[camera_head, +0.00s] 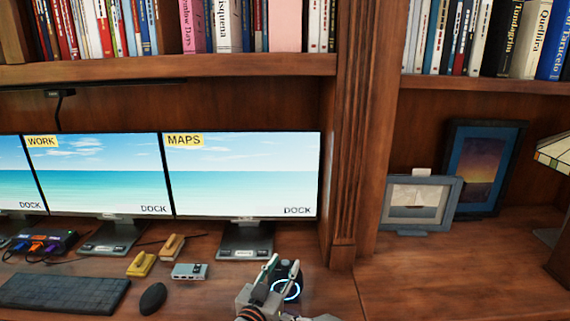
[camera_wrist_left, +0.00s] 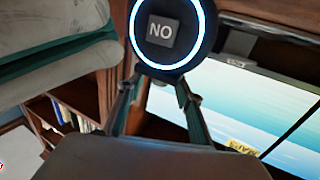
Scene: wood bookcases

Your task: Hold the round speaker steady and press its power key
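The round speaker (camera_head: 288,287) is dark with a lit ring and stands at the desk's front, right of centre. In the left wrist view the speaker (camera_wrist_left: 142,42) faces the camera; its square grey key (camera_wrist_left: 162,31) reads "NO" there, in a picture where the monitors look upside down. My left gripper (camera_head: 281,265) is right at the speaker. Its fingers (camera_wrist_left: 157,85) are apart, tips at the speaker's edge; I cannot tell whether they clamp it. A large grey-green shape fills the wrist view's upper left, perhaps my right gripper; its fingertips cannot be made out.
Monitors (camera_head: 240,175) stand along the back. A keyboard (camera_head: 65,292), a black mouse (camera_head: 152,298), a small grey box (camera_head: 189,271) and two yellowish blocks lie left of the gripper. A wood post (camera_head: 355,130) and picture frames (camera_head: 420,202) are to the right. The desk front at right is clear.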

